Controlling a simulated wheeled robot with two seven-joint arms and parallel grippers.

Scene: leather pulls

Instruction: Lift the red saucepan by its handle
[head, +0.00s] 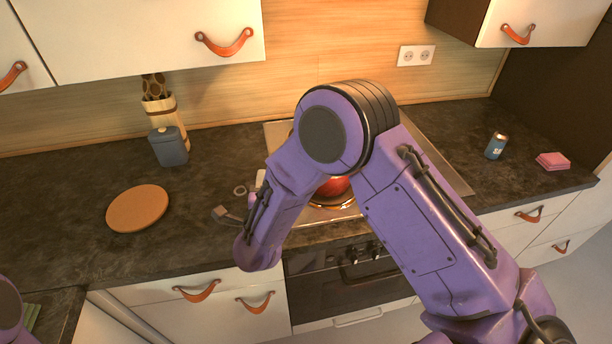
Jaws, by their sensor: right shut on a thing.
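The red saucepan (334,187) sits on the stove top in the head view. Only a small red part shows below my right arm; the rest is hidden behind it. My right gripper (227,215) is at the left of my forearm, left of and nearer than the pan body. It is mostly covered by the wrist, and only a small grey-brown piece shows. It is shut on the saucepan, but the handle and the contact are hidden. My left gripper is out of view.
The stove top (445,168) is partly covered by my arm. A round brown board (138,208), a grey-blue canister (168,147), a utensil holder (160,107), a can (496,146) and pink sponges (552,161) stand apart.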

